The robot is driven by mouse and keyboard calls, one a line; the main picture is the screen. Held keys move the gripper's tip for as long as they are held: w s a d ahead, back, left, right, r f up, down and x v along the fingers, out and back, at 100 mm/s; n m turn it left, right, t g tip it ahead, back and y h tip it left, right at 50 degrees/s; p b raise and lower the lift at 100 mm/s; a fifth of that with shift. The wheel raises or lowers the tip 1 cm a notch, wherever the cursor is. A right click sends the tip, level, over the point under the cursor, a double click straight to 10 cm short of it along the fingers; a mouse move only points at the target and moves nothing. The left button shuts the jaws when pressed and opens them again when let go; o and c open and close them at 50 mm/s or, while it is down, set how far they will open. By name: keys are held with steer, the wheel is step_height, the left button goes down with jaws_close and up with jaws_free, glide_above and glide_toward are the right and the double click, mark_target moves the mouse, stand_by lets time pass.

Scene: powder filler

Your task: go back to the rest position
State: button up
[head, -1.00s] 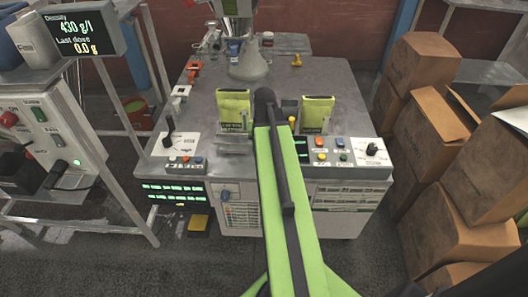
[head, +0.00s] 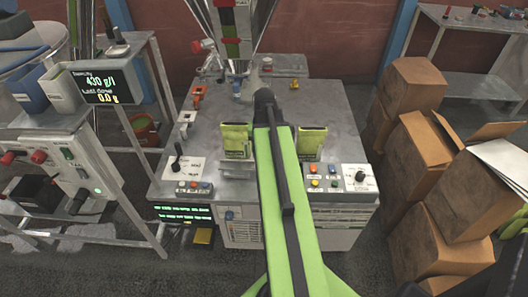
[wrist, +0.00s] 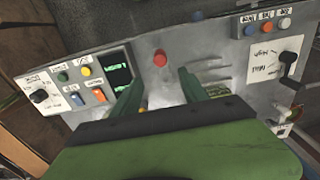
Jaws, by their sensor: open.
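My gripper (wrist: 158,92) shows in the wrist view as two green fingers standing apart, with nothing between them. They point at the front panel of the grey machine table, where a red button (wrist: 160,58) shows beyond the fingertips. In the head view my green arm reaches forward over the front edge of the machine table (head: 325,105); the gripper itself is hidden at the arm's far end. A green pouch (head: 236,140) stands left of the arm and another green pouch (head: 311,143) stands right of it, both upright.
A control box with a black knob (head: 360,177) is at the table's front right, and a black lever (head: 177,158) at its front left. Cardboard boxes (head: 455,235) are stacked on the right. A density display (head: 101,88) stands on the left bench. Grey floor lies in front.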

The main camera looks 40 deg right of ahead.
stand_by(0.3)
steer(key=w+a+n, duration=0.2)
steer(key=w+a, duration=0.2)
steer(key=a, duration=0.5)
steer(key=w+a+n, duration=0.2)
steer(key=w+a, duration=0.2)
steer(key=a, duration=0.6)
steer(key=a+n, duration=0.5)
steer(key=a, duration=1)
steer(key=shift+s+a+r, duration=0.15)
steer(key=shift+a, duration=0.25)
